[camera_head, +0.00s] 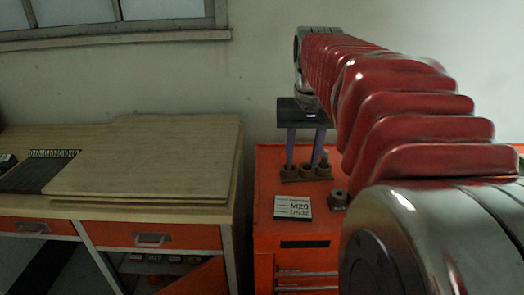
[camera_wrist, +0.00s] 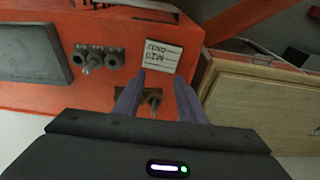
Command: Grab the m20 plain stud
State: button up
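My gripper (camera_head: 304,164) hangs pointing down over the orange cabinet, its two grey-violet fingers apart. It also shows in the wrist view (camera_wrist: 157,85), open, with nothing clasped. A brown holder (camera_head: 305,177) with several round dark fittings stands below the fingers. A short upright metal stud (camera_head: 324,158) rises at its right side. In the wrist view a stud (camera_wrist: 155,99) shows between the fingers, closer to the right one. Whether it is plain or threaded is too small to tell. Part of the holder (camera_wrist: 143,94) is hidden by the fingers and gripper body.
A white card (camera_head: 293,207) marked M20 lies on the orange cabinet (camera_head: 266,180) in front of the holder. A wooden workbench (camera_head: 140,160) stands left. My arm covers the cabinet's right side.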

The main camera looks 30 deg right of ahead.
jog(key=s+d+m+g+y, duration=0.1)
jog(key=s+d+m+g, duration=0.1)
jog(key=d, duration=1.7)
jog(key=shift+s+d+r+m, duration=0.25)
jog(key=shift+s+d+m, duration=0.15)
jog(key=shift+m, duration=0.7)
jog(key=shift+f, duration=4.3)
jog(key=shift+f, duration=0.1)
jog(key=shift+f, duration=2.5)
jog(key=shift+c, duration=0.5)
